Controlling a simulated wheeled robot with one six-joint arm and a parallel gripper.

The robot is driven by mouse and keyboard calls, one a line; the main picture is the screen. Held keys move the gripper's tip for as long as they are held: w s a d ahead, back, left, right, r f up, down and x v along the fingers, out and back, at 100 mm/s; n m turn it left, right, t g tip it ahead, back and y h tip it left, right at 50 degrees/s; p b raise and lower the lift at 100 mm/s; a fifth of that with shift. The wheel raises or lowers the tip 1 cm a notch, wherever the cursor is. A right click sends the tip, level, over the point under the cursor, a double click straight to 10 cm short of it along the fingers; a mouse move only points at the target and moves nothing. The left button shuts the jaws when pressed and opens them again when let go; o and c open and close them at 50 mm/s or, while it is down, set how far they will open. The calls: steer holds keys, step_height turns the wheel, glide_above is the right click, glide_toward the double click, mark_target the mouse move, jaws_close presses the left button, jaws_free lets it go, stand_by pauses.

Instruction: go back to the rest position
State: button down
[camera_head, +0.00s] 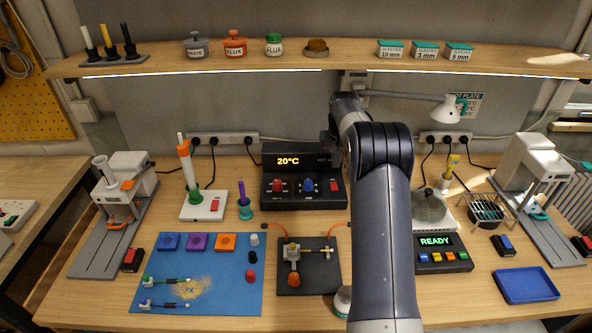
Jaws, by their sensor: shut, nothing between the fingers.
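My arm rises from the lower right of centre and bends over at the elbow, in front of the back wall. My gripper (331,146) shows only in part, as a dark shape beside the arm's far end, above the right side of the black heater station (303,190). It is shut and holds nothing that I can see. Its fingertips are small and hard to make out. The heater station's display reads 20°C.
A shelf (290,63) with jars and boxes runs behind the arm. A blue mat (225,290), a black fixture plate (322,275), a READY panel (440,250) and a blue tray (525,285) lie on the bench. White presses (125,180) (530,165) stand at both sides.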

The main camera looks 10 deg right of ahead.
mark_target(334, 183)
steer(key=shift+f, duration=0.1)
stand_by(0.3)
step_height(334, 183, down, 7)
steer(key=b, duration=0.6)
steer(key=shift+r, duration=0.2)
steer(key=shift+r, duration=0.1)
